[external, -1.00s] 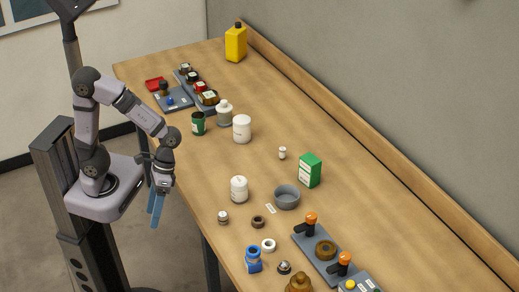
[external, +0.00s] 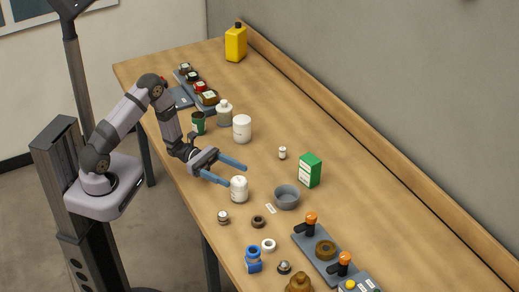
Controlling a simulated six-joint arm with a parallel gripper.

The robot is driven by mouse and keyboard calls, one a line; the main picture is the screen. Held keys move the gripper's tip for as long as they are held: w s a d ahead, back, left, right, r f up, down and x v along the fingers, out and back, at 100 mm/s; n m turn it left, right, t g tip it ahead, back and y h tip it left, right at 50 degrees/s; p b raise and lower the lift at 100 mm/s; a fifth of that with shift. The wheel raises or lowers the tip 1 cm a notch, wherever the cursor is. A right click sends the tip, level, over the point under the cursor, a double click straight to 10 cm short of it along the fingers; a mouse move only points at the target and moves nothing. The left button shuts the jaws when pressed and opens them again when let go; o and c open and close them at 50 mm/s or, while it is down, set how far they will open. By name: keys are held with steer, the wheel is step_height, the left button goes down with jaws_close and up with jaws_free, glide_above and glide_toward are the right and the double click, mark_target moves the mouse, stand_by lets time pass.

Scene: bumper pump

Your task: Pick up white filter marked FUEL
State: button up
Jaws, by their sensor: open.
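Two similar white canisters stand upright on the table, one nearer the front (external: 239,190) and one farther back (external: 242,129). Both carry small markings too small to read, so I cannot tell which one says FUEL. My gripper (external: 236,176) is open and empty, with its two blue fingers spread and pointing right over the table. Its fingertips are close to the top of the nearer white canister, one beside its upper left and one behind it. I cannot tell whether they touch it.
A grey bowl (external: 287,197) and a green box (external: 309,170) stand right of the nearer canister. A small brown-and-white jar (external: 223,217) and a dark ring (external: 258,221) lie in front. A dark green can (external: 198,123) and a grey-white bottle (external: 224,113) stand behind.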

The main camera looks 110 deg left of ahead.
mark_target(246, 187)
steer(key=shift+f, duration=1.65)
steer(key=shift+r+p+x, duration=0.2)
steer(key=shift+p+x, duration=1.5)
steer(key=shift+x, duration=1.4)
steer(key=shift+w+d+f, duration=0.1)
steer(key=shift+w, duration=0.55)
steer(key=c, duration=1.4)
